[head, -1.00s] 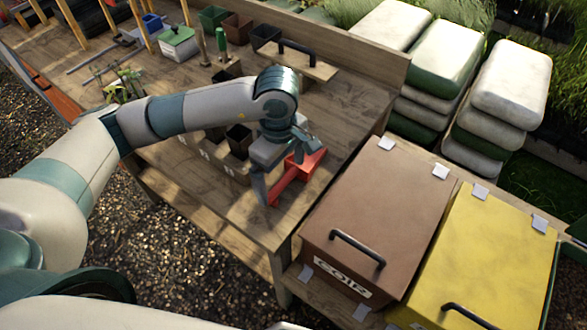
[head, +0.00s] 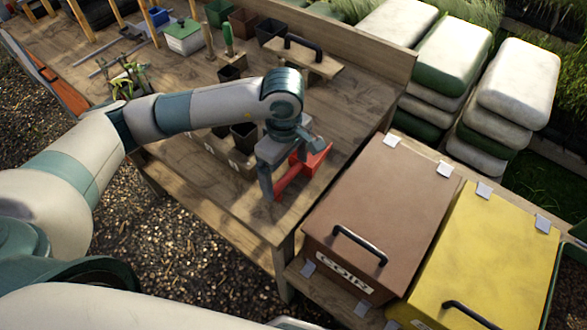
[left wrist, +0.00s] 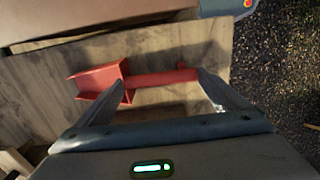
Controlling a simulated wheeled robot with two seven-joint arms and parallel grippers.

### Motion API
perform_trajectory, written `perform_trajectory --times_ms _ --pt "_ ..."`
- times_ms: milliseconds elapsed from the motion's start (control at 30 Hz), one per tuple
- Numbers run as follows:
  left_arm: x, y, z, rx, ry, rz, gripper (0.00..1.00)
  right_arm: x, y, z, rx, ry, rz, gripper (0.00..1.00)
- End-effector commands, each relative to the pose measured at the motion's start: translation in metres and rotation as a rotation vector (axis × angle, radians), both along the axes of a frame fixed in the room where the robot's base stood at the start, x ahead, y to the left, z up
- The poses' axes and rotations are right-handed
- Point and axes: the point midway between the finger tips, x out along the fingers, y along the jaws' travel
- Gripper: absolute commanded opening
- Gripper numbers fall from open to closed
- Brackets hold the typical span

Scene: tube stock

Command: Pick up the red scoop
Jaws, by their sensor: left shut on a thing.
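The red scoop (head: 318,160) is at the near right corner of the wooden workbench, with a boxy bowl and a straight handle. My left gripper (head: 288,176) is over it from above, shut on the handle. In the left wrist view the scoop (left wrist: 98,79) lies across the picture, bowl to the left. The left gripper (left wrist: 162,80) has one finger beside the bowl and the other at the far part of the handle. The gripper hides part of the scoop in the head view. I cannot tell whether the scoop is clear of the bench. My right gripper is not in view.
A brown lidded box (head: 385,205) marked COIR and a yellow lidded box (head: 490,250) stand right of the workbench (head: 350,105). A wooden float with a black handle (head: 303,47), small dark pots (head: 243,133) and a green-lidded box (head: 184,38) are on the bench. Stacked sacks stand behind.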

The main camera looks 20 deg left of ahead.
Motion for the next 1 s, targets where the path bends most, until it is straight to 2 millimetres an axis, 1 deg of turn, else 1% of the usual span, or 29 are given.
perform_trajectory --times_ms 167,267,367,500,767,833,867,933,1000 --pt "0.000 0.000 0.003 0.000 -0.001 0.000 0.56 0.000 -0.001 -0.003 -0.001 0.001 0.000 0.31" --pt "0.001 0.000 0.009 0.000 -0.002 0.001 0.56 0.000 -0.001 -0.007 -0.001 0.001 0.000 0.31" --pt "0.001 0.000 0.018 -0.002 -0.005 -0.001 0.56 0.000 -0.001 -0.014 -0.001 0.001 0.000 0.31" --pt "0.002 0.000 0.039 -0.001 -0.007 -0.002 0.56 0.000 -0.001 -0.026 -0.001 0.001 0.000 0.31" --pt "-0.019 -0.050 0.069 -0.003 -0.006 -0.008 0.56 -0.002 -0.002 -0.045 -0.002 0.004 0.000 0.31" --pt "-0.024 -0.063 0.077 -0.003 -0.005 -0.008 0.56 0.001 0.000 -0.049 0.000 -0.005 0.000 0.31" --pt "-0.026 -0.068 0.081 -0.002 -0.006 -0.007 0.56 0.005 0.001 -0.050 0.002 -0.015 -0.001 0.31" --pt "-0.030 -0.078 0.088 -0.002 -0.006 -0.005 0.56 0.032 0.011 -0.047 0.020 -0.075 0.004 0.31" --pt "-0.034 -0.087 0.094 -0.002 -0.005 -0.005 0.56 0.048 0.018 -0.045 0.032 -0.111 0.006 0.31"
